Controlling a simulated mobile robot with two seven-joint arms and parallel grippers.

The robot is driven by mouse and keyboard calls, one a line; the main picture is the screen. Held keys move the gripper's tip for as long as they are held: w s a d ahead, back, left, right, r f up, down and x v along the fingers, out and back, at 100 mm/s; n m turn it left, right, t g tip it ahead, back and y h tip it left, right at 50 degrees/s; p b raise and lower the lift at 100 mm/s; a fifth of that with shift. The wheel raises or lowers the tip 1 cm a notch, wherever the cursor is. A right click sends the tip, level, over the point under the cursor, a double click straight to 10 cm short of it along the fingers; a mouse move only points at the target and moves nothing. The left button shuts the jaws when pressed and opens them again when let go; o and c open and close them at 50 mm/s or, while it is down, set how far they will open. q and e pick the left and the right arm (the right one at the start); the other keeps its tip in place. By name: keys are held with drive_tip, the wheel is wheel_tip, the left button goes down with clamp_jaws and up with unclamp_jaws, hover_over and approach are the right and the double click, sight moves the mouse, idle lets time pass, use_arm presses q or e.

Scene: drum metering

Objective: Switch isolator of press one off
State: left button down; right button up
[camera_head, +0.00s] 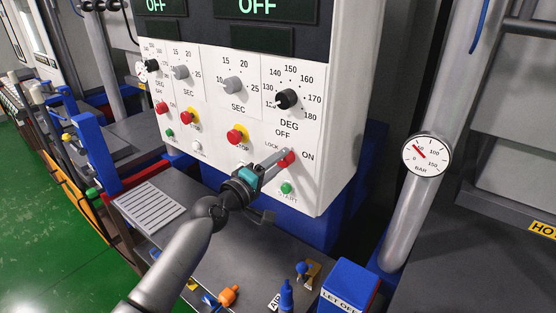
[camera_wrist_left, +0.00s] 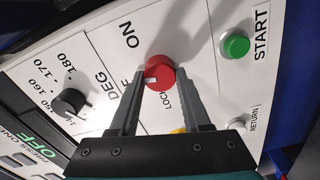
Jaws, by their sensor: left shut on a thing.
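The red isolator knob (camera_head: 286,159) sits on the white press panel, low at its right side, among the labels LOCK, OFF and ON. My left gripper (camera_head: 281,157) reaches it from below left and is shut on it. In the left wrist view the red knob (camera_wrist_left: 161,72) lies between the two fingertips (camera_wrist_left: 164,76). Its white mark is at its left side, facing the partly hidden OFF label; ON is above and LOCK below. The display in that view reads PRESS ONE OFF. My right gripper is not in view.
A green START button (camera_head: 286,188) is just below the knob, and a black DEG dial (camera_head: 287,99) is above. A red STOP button (camera_head: 236,136) is to the left. A grey shelf (camera_head: 222,262) below carries an orange item (camera_head: 229,295) and blue items.

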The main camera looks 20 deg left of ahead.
use_arm(q)
drive_tip(key=n+p, duration=0.1)
drive_tip(key=n, duration=0.5)
drive_tip(key=shift+p, duration=0.3)
idle(0.4)
drive_tip(key=shift+c, duration=1.8)
unclamp_jaws()
drive_tip(key=shift+s+a+f, duration=0.1)
drive_tip(key=shift+s+a, duration=0.15)
drive_tip(key=shift+s, duration=0.35)
drive_tip(key=b+v, duration=0.1)
drive_tip(key=v, duration=1.3)
